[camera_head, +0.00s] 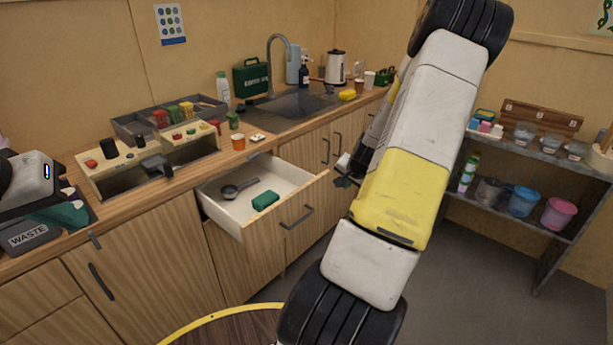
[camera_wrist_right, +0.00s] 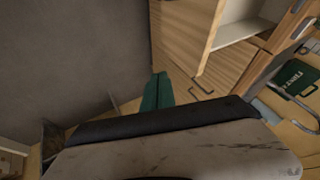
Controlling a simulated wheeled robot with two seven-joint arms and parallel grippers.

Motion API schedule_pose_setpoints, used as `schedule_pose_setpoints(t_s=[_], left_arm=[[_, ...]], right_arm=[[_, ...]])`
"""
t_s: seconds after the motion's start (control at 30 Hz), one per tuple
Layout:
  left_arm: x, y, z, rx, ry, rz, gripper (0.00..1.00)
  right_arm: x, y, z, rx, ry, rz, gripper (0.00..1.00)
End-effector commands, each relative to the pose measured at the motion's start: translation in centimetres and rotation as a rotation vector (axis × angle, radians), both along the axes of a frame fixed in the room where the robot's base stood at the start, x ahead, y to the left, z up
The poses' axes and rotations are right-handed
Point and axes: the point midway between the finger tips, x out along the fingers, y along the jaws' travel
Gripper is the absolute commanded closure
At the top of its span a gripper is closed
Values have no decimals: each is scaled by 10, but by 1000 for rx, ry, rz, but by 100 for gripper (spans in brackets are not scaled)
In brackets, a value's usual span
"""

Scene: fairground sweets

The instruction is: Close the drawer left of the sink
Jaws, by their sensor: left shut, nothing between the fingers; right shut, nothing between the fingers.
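The wooden drawer (camera_head: 308,192) left of the sink (camera_head: 292,107) is pulled well out in the head view. Its white inside holds a dark ladle (camera_head: 232,190) and a green block (camera_head: 265,201). Its dark handle (camera_head: 297,217) is on the front. My right gripper (camera_head: 344,182) is shut and empty, a little right of the drawer front and apart from it. Its green fingers (camera_wrist_right: 157,91) show in the right wrist view, with an open white drawer interior (camera_wrist_right: 238,18) above right. My left gripper (camera_head: 68,216) is shut and empty over the counter at far left.
A waste bin (camera_head: 32,237) stands by my left gripper. Organiser trays (camera_head: 106,181) with small jars and an orange cup (camera_head: 238,141) stand on the counter behind the drawer. A grey shelf (camera_head: 510,213) stands at right. My right arm hides part of the cupboards and floor.

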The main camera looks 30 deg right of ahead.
Motion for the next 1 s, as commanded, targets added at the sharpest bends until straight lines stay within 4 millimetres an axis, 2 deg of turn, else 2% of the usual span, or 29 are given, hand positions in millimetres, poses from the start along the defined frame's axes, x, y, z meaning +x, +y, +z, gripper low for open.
schedule_pose_setpoints(t_s=[0.17, 0.6, 0.8, 1.0], left_arm=[[0, 0, 0, 0, 0, 0, 100], [0, 0, 0, 0, 0, 0, 100], [0, 0, 0, 0, 0, 0, 100], [0, 0, 0, 0, 0, 0, 100]], right_arm=[[8, -5, -14, 5, -4, -8, 100], [59, -19, -86, 4, -1, -6, 100], [85, -7, -82, 1, -2, -5, 100], [94, -4, -82, 2, -1, -7, 100]])
